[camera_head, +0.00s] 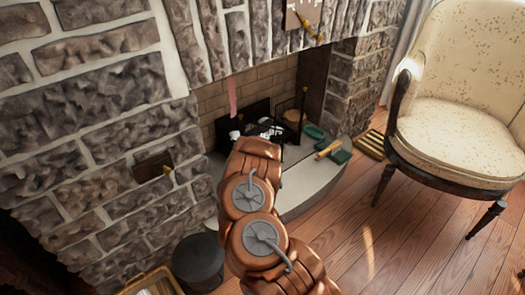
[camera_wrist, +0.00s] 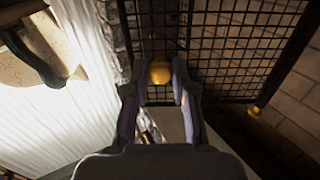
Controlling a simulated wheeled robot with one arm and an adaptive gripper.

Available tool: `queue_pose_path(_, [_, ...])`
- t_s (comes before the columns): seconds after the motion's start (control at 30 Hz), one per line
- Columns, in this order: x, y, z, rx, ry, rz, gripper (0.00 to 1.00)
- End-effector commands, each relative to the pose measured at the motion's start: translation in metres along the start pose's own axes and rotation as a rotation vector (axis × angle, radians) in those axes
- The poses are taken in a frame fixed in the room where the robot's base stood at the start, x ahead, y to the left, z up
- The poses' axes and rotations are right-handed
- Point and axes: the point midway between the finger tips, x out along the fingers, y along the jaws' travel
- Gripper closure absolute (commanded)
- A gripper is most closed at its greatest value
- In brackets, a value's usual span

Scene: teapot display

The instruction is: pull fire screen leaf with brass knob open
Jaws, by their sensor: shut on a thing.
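In the wrist view the brass knob (camera_wrist: 159,72) sits between the fingertips of my gripper (camera_wrist: 157,82), which is shut on it. Behind the knob is the black wire mesh of the fire screen leaf (camera_wrist: 225,45), with a dark frame bar along its right side. A second brass knob or tip (camera_wrist: 254,111) shows at the end of that bar. In the head view my copper arm reaches to the fireplace opening and hides much of the gripper and the screen.
The grey hearth slab (camera_head: 300,196) lies below the opening, with green items (camera_head: 337,155) at its right. A cream armchair (camera_head: 455,125) stands at the right. A dark bucket (camera_head: 198,262) is at lower left.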

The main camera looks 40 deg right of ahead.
Motion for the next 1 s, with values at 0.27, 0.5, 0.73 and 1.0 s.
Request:
queue_pose_path(0.27, [0.0030, 0.0116, -0.0019, 0.002, 0.004, 0.046, 1.00])
queue_pose_path(0.5, [0.0034, 0.0122, -0.0021, 0.002, 0.004, 0.047, 1.00])
queue_pose_path(0.73, [0.0032, 0.0118, -0.0016, 0.001, 0.003, 0.045, 0.57])
queue_pose_path(1.0, [0.0028, 0.0113, -0.0009, 0.001, 0.002, 0.044, 0.49])
